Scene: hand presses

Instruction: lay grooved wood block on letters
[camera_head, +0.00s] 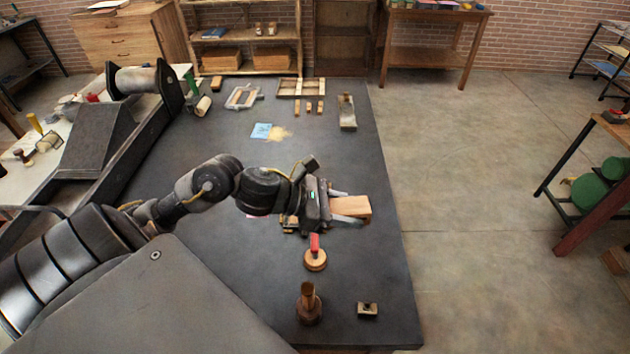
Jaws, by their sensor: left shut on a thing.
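A light wood block (356,206) is between the fingers of my left gripper (346,207), near the right edge of the dark table. My left gripper is shut on it. The block's grooves cannot be made out, and whether its underside touches anything is unclear. No letters can be made out; my left arm and gripper cover part of the table there. Small wooden pieces show partly beside the gripper's palm. My right gripper is not in view.
A round wooden piece with a red handle (315,254) stands just in front of the gripper. A wooden-handled tool (308,303) and a small metal-topped block (367,309) are nearer. A blue packet (262,131) and wooden frames (301,88) lie farther back.

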